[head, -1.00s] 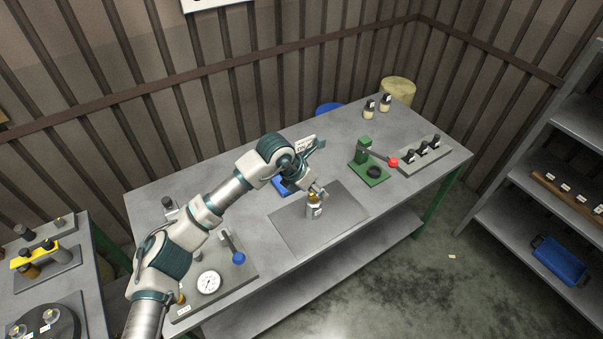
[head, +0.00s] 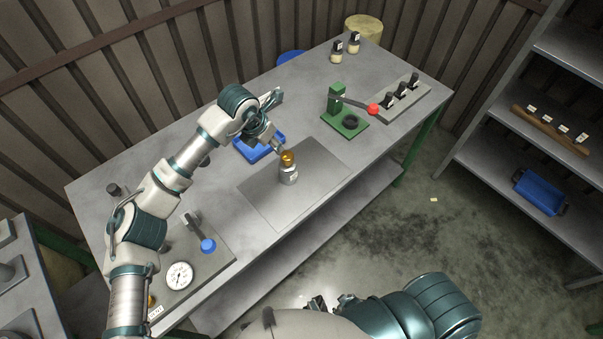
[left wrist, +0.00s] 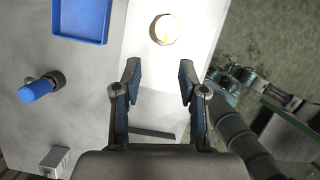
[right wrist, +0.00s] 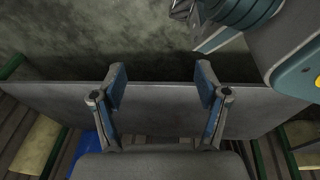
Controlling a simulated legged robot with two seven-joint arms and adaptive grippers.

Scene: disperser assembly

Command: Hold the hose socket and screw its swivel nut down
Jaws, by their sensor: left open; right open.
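A small bottle-like part with a white label (head: 289,176) stands upright on the grey mat (head: 262,200). A rounded brass-coloured piece (head: 288,158) sits on its top; I cannot make out the swivel nut separately. From above, the top shows as a pale golden disc (left wrist: 165,29) in the left wrist view, ahead of the fingers. My left gripper (left wrist: 160,78) is open and empty, and in the head view it is just behind and left of the brass top. My right gripper (right wrist: 160,78) is open and empty, in front of the table over the floor side.
A blue tray (head: 243,150) lies behind the mat. A green press with a red-knobbed lever (head: 337,100) and a grey rack of black-topped parts (head: 383,109) stand to the right. A dial gauge (head: 179,276) and blue knob (head: 208,246) are front left. The mat's right side is clear.

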